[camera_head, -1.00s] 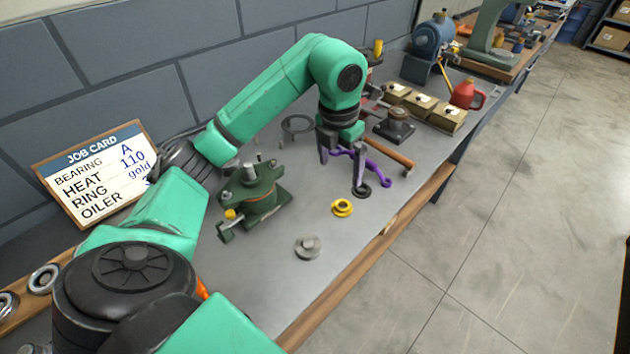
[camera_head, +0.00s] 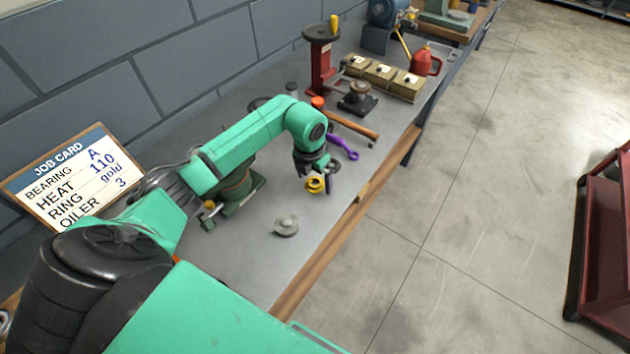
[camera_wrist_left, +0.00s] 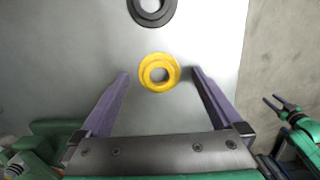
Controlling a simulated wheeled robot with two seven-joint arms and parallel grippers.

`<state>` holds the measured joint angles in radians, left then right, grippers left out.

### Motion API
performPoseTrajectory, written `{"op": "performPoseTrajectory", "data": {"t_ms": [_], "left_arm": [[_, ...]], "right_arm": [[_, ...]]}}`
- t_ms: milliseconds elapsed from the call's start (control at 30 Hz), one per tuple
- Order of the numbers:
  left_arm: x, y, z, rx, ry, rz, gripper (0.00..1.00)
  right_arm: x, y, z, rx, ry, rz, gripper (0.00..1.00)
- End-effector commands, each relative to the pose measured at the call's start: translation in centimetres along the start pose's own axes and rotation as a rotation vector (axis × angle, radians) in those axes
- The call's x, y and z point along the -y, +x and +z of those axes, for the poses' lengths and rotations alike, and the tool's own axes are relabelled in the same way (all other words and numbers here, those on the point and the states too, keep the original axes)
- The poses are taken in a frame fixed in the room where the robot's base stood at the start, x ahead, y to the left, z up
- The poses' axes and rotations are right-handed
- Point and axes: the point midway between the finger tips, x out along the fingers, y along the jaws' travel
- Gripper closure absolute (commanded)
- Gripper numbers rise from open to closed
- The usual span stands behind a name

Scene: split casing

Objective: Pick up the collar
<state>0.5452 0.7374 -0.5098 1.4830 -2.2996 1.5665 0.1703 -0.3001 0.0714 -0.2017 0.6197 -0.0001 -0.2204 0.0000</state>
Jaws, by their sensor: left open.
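The yellow, stepped collar (camera_head: 315,186) lies flat on the grey bench, partly covered by my left gripper (camera_head: 316,170) in the head view. In the left wrist view the collar (camera_wrist_left: 159,73) shows whole, with a round hole in its middle. It sits between the lines of the two open fingers of my left gripper (camera_wrist_left: 160,73), just beyond their tips, nearer the left-right middle. The fingers do not touch it. My right gripper (camera_wrist_left: 277,102) shows small at the right of the left wrist view, its two fingers apart and empty.
A black ring (camera_wrist_left: 152,8) lies just beyond the collar. A grey flanged piece (camera_head: 286,226) lies nearer. A purple tool (camera_head: 343,146) and a hammer (camera_head: 352,125) lie farther back. A green fixture (camera_head: 236,190) stands left. The wooden bench edge (camera_head: 335,232) is close on the right.

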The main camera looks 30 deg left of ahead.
Motion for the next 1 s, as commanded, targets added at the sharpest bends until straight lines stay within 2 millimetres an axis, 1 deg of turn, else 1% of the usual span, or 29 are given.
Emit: {"op": "performPoseTrajectory", "data": {"t_ms": [33,67,100,167,200,267,300,567,667,733,767,867,967,1000], "left_arm": [[0.0,0.0,0.0,0.000,0.000,0.000,0.00],[0.0,0.0,0.0,0.000,0.000,0.000,0.04],[0.0,0.0,0.0,0.000,0.000,0.000,0.19],[0.0,0.0,0.0,0.000,0.000,0.000,0.42],[0.0,0.0,0.0,0.000,0.000,0.000,0.57],[0.0,0.0,0.0,0.000,0.000,0.000,0.80],[0.0,0.0,0.0,0.000,0.000,0.000,0.86],[0.0,-0.2,0.1,0.001,0.000,0.001,0.86],[-0.1,-0.9,0.2,0.002,0.001,0.001,0.86],[-0.1,-1.9,0.3,0.003,0.001,0.002,0.86],[-0.1,-2.5,0.4,0.005,0.001,0.002,0.86],[-0.1,-5.2,0.8,0.008,0.002,0.003,0.86],[-0.1,-9.0,1.3,0.010,0.003,0.004,0.86],[-0.1,-10.6,1.5,0.011,0.002,0.003,0.86]], "right_arm": [[0.0,0.1,0.0,0.000,0.000,0.000,0.50],[0.0,0.1,0.0,0.000,0.000,0.000,0.50],[-0.1,0.1,0.0,0.000,-0.001,0.001,0.50],[-0.1,0.1,0.0,0.000,-0.001,0.001,0.50],[-0.2,0.1,0.0,0.000,-0.001,0.002,0.50],[-0.3,0.0,0.0,0.000,-0.002,0.003,0.50],[-0.3,0.0,0.1,0.001,-0.002,0.004,0.50],[-0.8,0.1,0.1,0.001,-0.003,0.010,0.50],[-0.8,0.3,0.1,0.001,-0.003,0.011,0.50],[-0.8,0.7,0.2,0.001,-0.002,0.011,0.50],[-0.8,0.8,0.2,0.001,-0.002,0.011,0.50],[-0.8,1.6,0.3,0.001,-0.002,0.011,0.50],[-0.8,2.6,0.3,0.001,-0.001,0.011,0.50],[-0.8,2.9,0.4,0.001,-0.001,0.011,0.50]]}}
